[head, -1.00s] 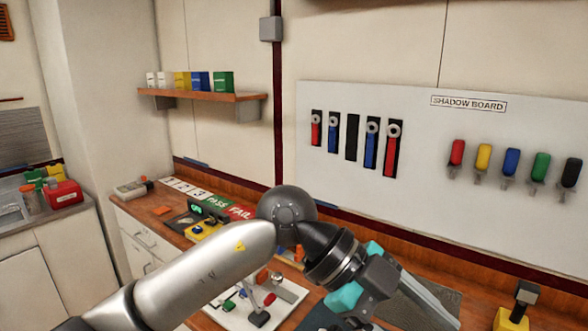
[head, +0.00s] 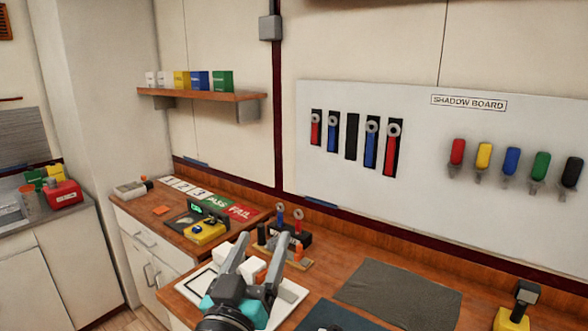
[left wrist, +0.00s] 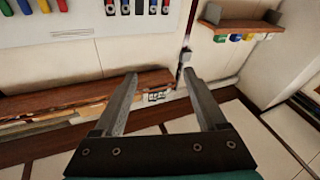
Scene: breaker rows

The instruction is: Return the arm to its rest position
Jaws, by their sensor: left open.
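My left gripper (head: 262,238) is low in the head view, left of centre, with its two long grey fingers apart and nothing between them. It overlaps a white black-edged board (head: 192,287) on the wooden bench (head: 330,270); the gap to it is hard to judge. In the left wrist view the same gripper (left wrist: 159,73) has its fingers spread wide and empty, over wall, bench edge and floor. My right gripper is in neither view.
A dark mat (head: 400,291) lies right of the gripper. A small stand with screwdrivers (head: 284,238) is just behind it. A yellow meter (head: 205,229) sits to the left. The shadow board (head: 430,140) with hanging tools is on the wall. A shelf (head: 205,95) holds several boxes.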

